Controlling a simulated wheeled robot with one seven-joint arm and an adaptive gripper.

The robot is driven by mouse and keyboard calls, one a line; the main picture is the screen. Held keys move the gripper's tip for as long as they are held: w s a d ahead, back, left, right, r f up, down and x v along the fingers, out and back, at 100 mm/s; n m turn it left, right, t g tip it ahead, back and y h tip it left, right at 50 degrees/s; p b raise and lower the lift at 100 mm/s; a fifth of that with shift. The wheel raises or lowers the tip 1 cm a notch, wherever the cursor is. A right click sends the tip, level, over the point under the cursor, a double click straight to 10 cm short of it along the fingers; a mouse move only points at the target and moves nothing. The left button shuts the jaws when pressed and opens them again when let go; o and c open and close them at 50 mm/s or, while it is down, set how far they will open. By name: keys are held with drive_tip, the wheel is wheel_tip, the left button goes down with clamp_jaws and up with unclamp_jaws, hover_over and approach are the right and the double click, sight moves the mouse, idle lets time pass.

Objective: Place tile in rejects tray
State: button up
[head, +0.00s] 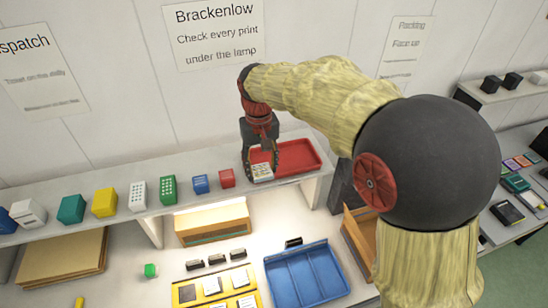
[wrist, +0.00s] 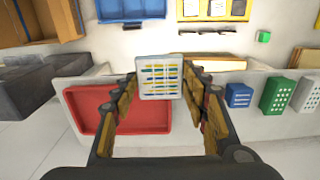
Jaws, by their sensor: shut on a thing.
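My gripper (head: 262,172) is shut on a small white tile (head: 262,171) with blue and yellow marks. In the wrist view the tile (wrist: 160,76) sits between the fingertips of my gripper (wrist: 163,82), its printed face towards the camera. The red tray (head: 297,157) stands on the shelf. In the head view the tile is at the tray's left end; in the wrist view the tray (wrist: 88,119) lies left of and below the tile. I cannot tell whether the tile touches the tray or its rim.
A red block (head: 227,178), a blue block (head: 200,184) and several other blocks line the shelf (head: 190,208) left of the tray. Below are a blue tray (head: 305,275), a yellow tray (head: 215,290) and a cardboard box (head: 213,224). The wall stands close behind the shelf.

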drive_tip(key=w+f+p, duration=0.1)
drive_tip(key=w+f, duration=0.1)
drive_tip(key=w, duration=0.1)
drive_tip(key=w+d+f+p, duration=0.1)
drive_tip(key=w+f, duration=0.2)
drive_tip(key=w, duration=0.1)
drive_tip(key=w+d+f, duration=0.1)
drive_tip(key=w+f, duration=0.2)
drive_tip(key=w, duration=0.1)
drive_tip(key=shift+w+d+f+p, duration=0.1)
drive_tip(key=shift+w+d+p, duration=0.15)
drive_tip(key=shift+p, duration=0.15)
drive_tip(key=shift+w+d+f, duration=0.15)
drive_tip(key=shift+w+f, duration=0.2)
drive_tip(key=shift+f, duration=0.25)
drive_tip(key=shift+f+p, duration=0.65)
drive_tip(key=shift+f, duration=0.85)
drive_tip(key=shift+f, duration=0.15)
drive_tip(key=o, duration=1.2)
